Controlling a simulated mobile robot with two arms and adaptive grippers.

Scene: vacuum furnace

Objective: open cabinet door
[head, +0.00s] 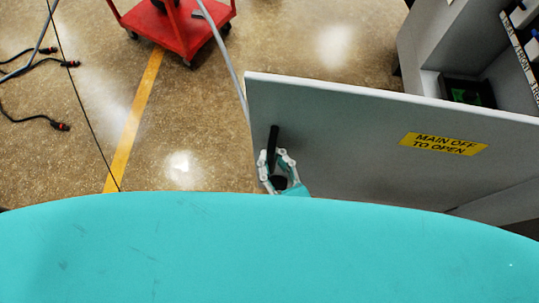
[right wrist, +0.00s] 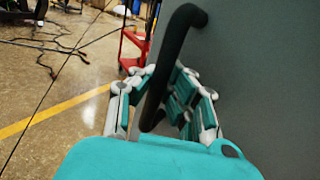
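The grey cabinet door (head: 350,140) stands swung out from the cabinet (head: 430,45), so part of the interior shows behind it. It carries a yellow "MAIN OFF TO OPEN" label (head: 443,144). A black bar handle (head: 273,145) is near the door's left edge; it also shows in the right wrist view (right wrist: 178,45). My right gripper (head: 275,160) is at the handle's lower part, its fingers drawn in on either side of the bar. In the right wrist view the gripper (right wrist: 160,85) has the bar between its pads. My left gripper is not in view.
A red cart (head: 175,25) stands on the floor at the upper left. Black cables (head: 35,115) lie at the far left. The floor left of the door is mostly clear, crossed by a yellow line (head: 135,115). A grey pole or tube (head: 225,55) passes near the door's left edge.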

